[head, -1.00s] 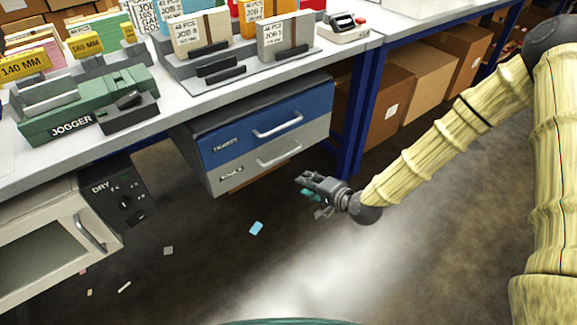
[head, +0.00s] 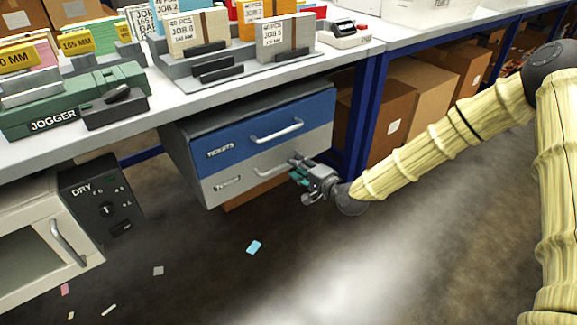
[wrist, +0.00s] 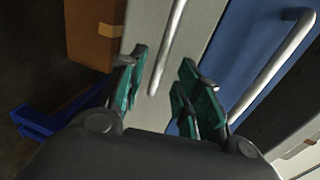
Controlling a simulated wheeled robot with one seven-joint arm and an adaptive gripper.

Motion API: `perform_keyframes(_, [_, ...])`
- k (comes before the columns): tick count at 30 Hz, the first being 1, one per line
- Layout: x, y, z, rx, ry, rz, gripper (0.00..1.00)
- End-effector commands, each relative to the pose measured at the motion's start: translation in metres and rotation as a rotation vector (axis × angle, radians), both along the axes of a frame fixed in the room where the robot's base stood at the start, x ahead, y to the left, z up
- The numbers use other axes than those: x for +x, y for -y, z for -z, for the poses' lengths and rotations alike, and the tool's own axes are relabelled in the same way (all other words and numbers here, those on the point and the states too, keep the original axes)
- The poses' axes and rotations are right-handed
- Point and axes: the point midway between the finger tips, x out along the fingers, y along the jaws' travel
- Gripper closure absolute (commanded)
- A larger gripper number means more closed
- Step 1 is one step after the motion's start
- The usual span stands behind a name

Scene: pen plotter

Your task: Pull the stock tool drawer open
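A two-drawer unit hangs under the bench. Its upper drawer (head: 250,140) is blue and labelled TICKETS. Its lower drawer (head: 245,172) is grey, with a label too small to read surely. Both look closed. My gripper (head: 300,170) is at the right end of the grey drawer's bar handle (head: 275,167). In the wrist view my gripper (wrist: 165,72) is open, and the grey handle (wrist: 170,45) shows between its green-padded fingers. I cannot tell whether they touch it. The blue drawer's handle (wrist: 270,70) lies to the right there.
A blue bench leg (head: 362,115) and cardboard boxes (head: 420,90) stand right of the drawers. A DRY unit (head: 100,200) with a handled door is at lower left. Paper scraps lie on the floor. The floor before the drawers is otherwise clear.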

Motion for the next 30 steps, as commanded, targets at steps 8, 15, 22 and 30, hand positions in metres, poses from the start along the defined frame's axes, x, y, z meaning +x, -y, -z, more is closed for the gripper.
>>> perform_keyframes(8, [0.030,-0.023,0.010,-0.001,0.001,-0.001,0.66])
perform_keyframes(15, [0.040,-0.029,0.011,0.001,-0.001,0.000,0.66])
perform_keyframes(22, [0.041,-0.030,0.011,0.001,-0.001,0.000,0.66])
perform_keyframes(30, [0.041,-0.030,0.011,0.001,-0.001,0.000,1.00])
